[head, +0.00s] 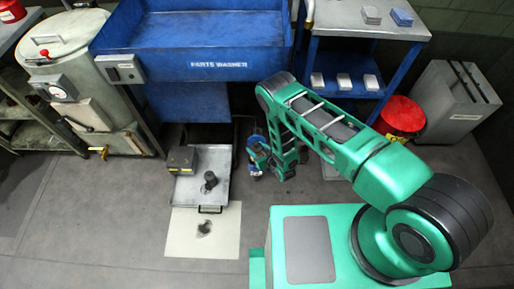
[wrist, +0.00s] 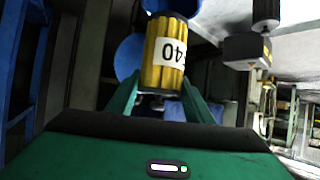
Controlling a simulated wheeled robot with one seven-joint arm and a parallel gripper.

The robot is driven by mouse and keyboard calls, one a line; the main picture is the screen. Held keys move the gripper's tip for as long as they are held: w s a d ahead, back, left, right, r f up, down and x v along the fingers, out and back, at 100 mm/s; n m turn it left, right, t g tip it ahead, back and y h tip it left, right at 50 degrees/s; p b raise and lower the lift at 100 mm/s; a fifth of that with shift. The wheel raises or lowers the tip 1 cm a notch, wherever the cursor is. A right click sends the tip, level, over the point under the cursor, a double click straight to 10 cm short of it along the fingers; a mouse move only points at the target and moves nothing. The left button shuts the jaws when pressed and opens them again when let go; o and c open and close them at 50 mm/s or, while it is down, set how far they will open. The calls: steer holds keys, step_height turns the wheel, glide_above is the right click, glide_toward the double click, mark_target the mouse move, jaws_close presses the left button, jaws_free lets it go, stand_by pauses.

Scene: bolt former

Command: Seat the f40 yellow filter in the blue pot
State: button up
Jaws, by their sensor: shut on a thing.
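In the wrist view the yellow ribbed filter (wrist: 165,55), with a white label reading "40" upside down, is between the green fingers of my gripper (wrist: 162,103). My gripper is shut on it. A blue round part (wrist: 180,6) meets the filter's far end at the top edge. It looks like the blue pot, but I cannot tell whether the filter is inside it or only touching. More rounded blue (wrist: 128,55) shows behind the filter. In the head view my gripper (head: 260,160) is low, beside the tray; small blue parts show there, and the filter is not clear.
A grey tray (head: 185,192) with a dark box (head: 181,158) and a dark cylinder (head: 210,180) is left of my gripper. The blue parts washer (head: 215,65) stands behind. A blue shelf cart (head: 345,60) and a red bin (head: 402,114) are at right. Floor at front left is clear.

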steer(key=shift+f, duration=4.1)
steer(key=shift+s+f, duration=0.1)
steer(key=shift+f, duration=0.15)
steer(key=shift+s+f, duration=0.1)
steer(key=shift+s, duration=0.1)
